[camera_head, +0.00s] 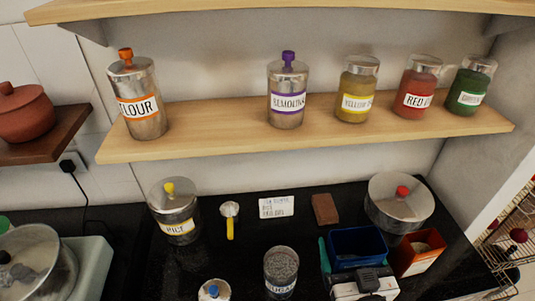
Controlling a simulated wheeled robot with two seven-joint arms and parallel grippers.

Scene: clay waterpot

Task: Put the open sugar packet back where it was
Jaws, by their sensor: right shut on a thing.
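A blue open-topped packet (357,246), which I take to be the sugar packet, is at the lower right over the dark counter; no writing on it is readable. My right gripper (369,272), black and white, is at its near side and shut on it. The gripper hides the packet's lower near part, so I cannot tell whether it touches the counter. A glass jar (281,270) with a partly readable sugar label stands to the left, lidless and filled with pale grains. My left gripper is not in view.
An orange open box (419,252) stands right beside the blue packet, with a teal item (324,254) on its left. Behind are a red-knobbed pot (400,208), brown block (325,209), card (276,206), yellow-handled scoop (230,220) and rice jar (174,212). Shelf jars stand above.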

